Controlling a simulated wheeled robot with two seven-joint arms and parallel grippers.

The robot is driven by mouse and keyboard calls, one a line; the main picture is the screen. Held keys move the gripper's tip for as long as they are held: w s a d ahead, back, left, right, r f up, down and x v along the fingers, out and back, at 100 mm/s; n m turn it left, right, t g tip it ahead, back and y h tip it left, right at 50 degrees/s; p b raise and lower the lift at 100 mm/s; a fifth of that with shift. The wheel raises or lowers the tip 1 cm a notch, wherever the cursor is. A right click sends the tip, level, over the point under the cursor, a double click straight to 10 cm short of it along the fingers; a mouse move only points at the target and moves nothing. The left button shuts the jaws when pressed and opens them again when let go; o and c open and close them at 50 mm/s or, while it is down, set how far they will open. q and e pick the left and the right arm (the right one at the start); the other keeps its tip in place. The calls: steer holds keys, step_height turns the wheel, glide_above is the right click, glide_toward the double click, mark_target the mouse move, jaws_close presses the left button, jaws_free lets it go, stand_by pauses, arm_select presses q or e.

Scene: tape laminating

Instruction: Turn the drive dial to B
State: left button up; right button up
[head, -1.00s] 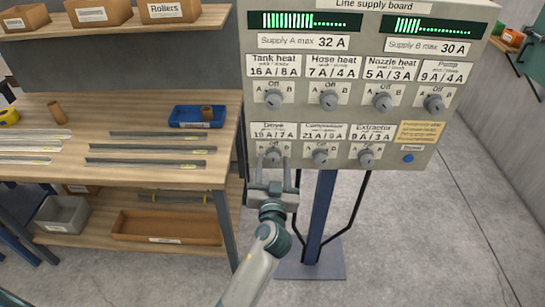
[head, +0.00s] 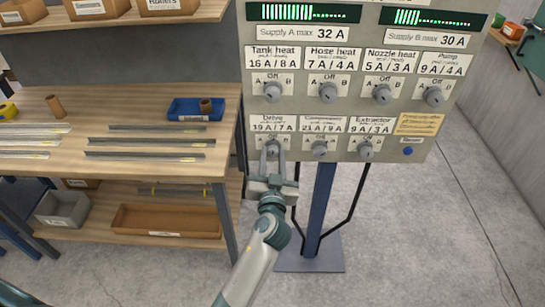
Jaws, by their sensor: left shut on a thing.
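The line supply board (head: 345,107) stands upright on a blue post. Its lower row holds the drive dial (head: 272,148) at the left, under a label reading 19 A / 7 A. My left gripper (head: 273,158) reaches up from below and is shut on the drive dial, its two fingers on either side of the knob. The fingers partly hide the dial, and I cannot read its pointer. The compressor dial (head: 319,149) and the extractor dial (head: 366,150) are beside it to the right. My right gripper is not in view.
The upper row has the tank heat (head: 272,92), hose heat (head: 328,93), nozzle heat and pump dials. Two green bar meters sit above. A blue button (head: 407,152) is at lower right. A wooden workbench (head: 70,112) with strips and a blue tray (head: 196,109) stands left.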

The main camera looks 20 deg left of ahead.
arm_select(q)
steer(key=m, duration=0.4)
steer(key=shift+m, duration=2)
steer(key=o, duration=1)
steer(key=shift+a, duration=0.1)
steer(key=shift+o, duration=0.2)
